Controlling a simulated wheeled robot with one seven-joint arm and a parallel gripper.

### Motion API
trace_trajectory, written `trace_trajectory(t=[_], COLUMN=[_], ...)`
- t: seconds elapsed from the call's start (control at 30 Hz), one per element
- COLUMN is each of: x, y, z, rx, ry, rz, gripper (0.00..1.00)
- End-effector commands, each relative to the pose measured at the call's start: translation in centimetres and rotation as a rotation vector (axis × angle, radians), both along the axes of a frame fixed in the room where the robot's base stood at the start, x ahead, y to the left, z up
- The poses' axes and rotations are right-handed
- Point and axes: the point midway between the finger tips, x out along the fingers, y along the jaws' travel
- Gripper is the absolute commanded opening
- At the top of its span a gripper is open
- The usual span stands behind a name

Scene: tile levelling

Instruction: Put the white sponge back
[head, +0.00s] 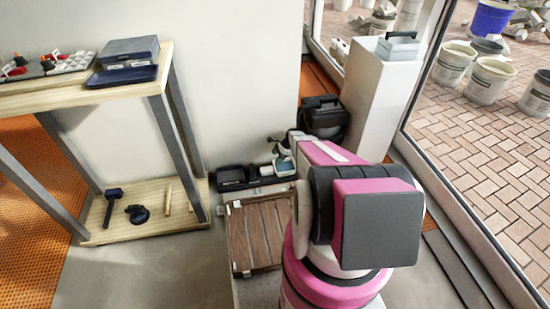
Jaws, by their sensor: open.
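My arm reaches away from the camera, and my gripper (281,152) is at its far end, over a dark tray. The gripper is open, but it is small and partly hidden by my pink and grey arm links.
A wooden workbench (130,90) at the left bears a grey-blue case (128,52) and tools; its lower shelf (150,225) holds more tools. A black bucket-like container (323,118) stands by a white pedestal (378,100). Glass panes border the right. Bare floor lies at front left.

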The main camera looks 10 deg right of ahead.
Motion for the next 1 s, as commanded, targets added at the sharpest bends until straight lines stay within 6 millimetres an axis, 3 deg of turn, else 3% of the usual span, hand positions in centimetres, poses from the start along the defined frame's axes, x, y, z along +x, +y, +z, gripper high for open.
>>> trace_trajectory(t=[0.17, 0.4, 0.6, 0.8, 1.0], x=[-4.3, -13.3, -21.6, -28.0, -30.1], y=[1.8, 4.6, 6.0, 6.3, 6.2], z=[7.4, 20.9, 30.6, 37.0, 39.1], rx=[-0.065, -0.216, -0.333, -0.417, -0.447], ry=[-0.089, -0.268, -0.376, -0.43, -0.443], rz=[0.195, 0.666, 1.063, 1.372, 1.499], gripper=[0.78, 0.78, 0.78, 0.78, 0.78])
